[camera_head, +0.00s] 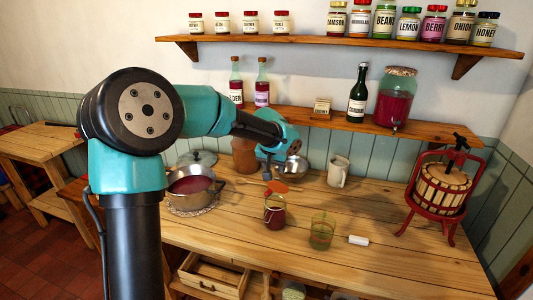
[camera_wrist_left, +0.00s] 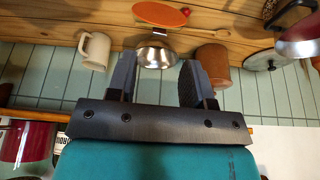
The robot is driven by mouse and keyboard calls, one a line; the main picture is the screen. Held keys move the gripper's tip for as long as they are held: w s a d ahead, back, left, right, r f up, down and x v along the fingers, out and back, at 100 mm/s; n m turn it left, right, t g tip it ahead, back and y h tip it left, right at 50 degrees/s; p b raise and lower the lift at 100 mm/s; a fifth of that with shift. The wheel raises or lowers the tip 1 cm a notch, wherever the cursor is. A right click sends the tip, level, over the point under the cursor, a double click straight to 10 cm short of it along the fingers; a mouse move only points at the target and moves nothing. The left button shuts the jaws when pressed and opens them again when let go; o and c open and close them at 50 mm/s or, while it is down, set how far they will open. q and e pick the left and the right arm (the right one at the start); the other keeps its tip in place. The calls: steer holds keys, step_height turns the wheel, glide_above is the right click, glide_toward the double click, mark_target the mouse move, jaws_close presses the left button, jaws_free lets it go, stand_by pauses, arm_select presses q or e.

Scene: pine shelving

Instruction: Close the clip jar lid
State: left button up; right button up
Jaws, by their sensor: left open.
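The clip jar (camera_head: 275,216) is a small glass jar with dark red contents, standing upright on the pine worktop. Its orange-rimmed lid (camera_head: 277,187) is raised and tilted above the jar's mouth, so the jar is open. The lid also shows as an orange disc at the top of the left wrist view (camera_wrist_left: 160,14); the jar body is not clear there. My left gripper (camera_head: 268,168) is just behind and above the lid, apart from it. In the left wrist view its two fingers (camera_wrist_left: 157,72) are spread with nothing between them. My right gripper is not in view.
A pot of red jam (camera_head: 190,200) stands left, a green glass (camera_head: 321,235) and a white block (camera_head: 358,240) right of the jar. A steel bowl (camera_head: 292,168), mug (camera_head: 338,172) and brown crock (camera_head: 244,157) stand behind. A red fruit press (camera_head: 440,190) stands right.

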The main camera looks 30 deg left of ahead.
arm_select(q)
steer(key=s+d+r, duration=0.1)
steer(key=s+r, duration=0.6)
steer(key=r, duration=0.1)
steer(key=shift+s+d+r, duration=0.25)
steer(key=shift+s+r, duration=0.05)
steer(key=shift+r, duration=0.1)
stand_by(1.1)
stand_by(0.5)
steer(key=v, duration=1.7)
steer(key=shift+r, duration=0.2)
steer(key=shift+c, duration=0.2)
